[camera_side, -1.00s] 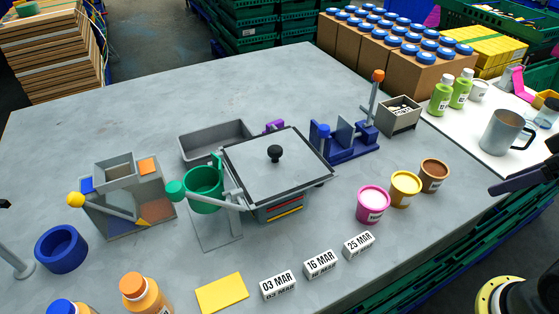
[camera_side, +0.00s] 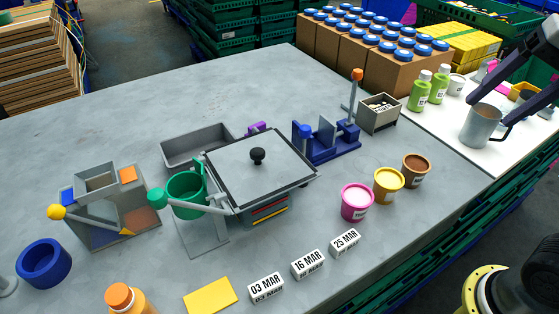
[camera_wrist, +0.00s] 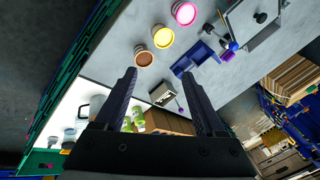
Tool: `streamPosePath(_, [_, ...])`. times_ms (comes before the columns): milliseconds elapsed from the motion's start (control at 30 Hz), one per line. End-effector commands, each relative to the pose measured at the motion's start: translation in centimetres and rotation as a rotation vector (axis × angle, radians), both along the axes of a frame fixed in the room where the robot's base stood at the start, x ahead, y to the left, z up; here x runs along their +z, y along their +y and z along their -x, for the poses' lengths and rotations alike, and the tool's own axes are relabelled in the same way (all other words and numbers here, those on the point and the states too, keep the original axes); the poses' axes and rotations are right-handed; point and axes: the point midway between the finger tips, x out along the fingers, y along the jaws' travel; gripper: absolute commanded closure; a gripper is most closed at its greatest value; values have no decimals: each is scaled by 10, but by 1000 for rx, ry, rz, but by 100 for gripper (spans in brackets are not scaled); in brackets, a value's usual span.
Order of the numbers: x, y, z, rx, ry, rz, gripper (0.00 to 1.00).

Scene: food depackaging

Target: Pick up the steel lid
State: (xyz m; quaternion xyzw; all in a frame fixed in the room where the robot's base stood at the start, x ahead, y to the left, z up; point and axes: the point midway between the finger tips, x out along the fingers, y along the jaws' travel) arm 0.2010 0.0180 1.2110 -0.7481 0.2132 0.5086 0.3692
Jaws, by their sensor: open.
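The steel lid (camera_side: 238,174) is a flat grey square plate with a dark rim and a black knob (camera_side: 257,156). It lies on top of a boxy container (camera_side: 264,214) in the middle of the table. In the wrist view the lid (camera_wrist: 240,18) shows at the top right, partly cut off, with its knob (camera_wrist: 260,17). My gripper (camera_side: 490,112) is at the right edge of the side view, far from the lid, with its fingers overlapping the grey mug in the picture. In the wrist view my gripper (camera_wrist: 160,80) is open, with nothing held between its fingers.
A green cup on a stand (camera_side: 186,196) is close left of the lid. A blue fixture (camera_side: 327,145) is to its right, and a grey tray (camera_side: 194,146) behind. Three tubs (camera_side: 356,203) and date blocks (camera_side: 308,264) are in front. A mug (camera_side: 478,128) stands on the white surface.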

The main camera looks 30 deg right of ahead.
Motion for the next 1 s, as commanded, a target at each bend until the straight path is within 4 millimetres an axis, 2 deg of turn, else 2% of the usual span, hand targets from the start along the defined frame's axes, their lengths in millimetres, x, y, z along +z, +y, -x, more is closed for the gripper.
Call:
streamPosePath(33, [17,6,-15,-56,19,-37,28])
streamPosePath(100, [38,14,-33,-143,49,-87,28])
streamPosePath(200, [63,29,-61,-256,97,-150,28])
streamPosePath(333, [86,53,-99,-382,164,-211,28])
streamPosePath(500, [96,91,-148,-506,248,-254,28])
streamPosePath(633, [89,126,-183,-562,307,-262,28])
streamPosePath(767, [69,165,-214,-571,358,-249,28])
streamPosePath(900, [37,204,-240,-525,393,-220,28])
streamPosePath(1000, [12,225,-250,-501,421,-194,28])
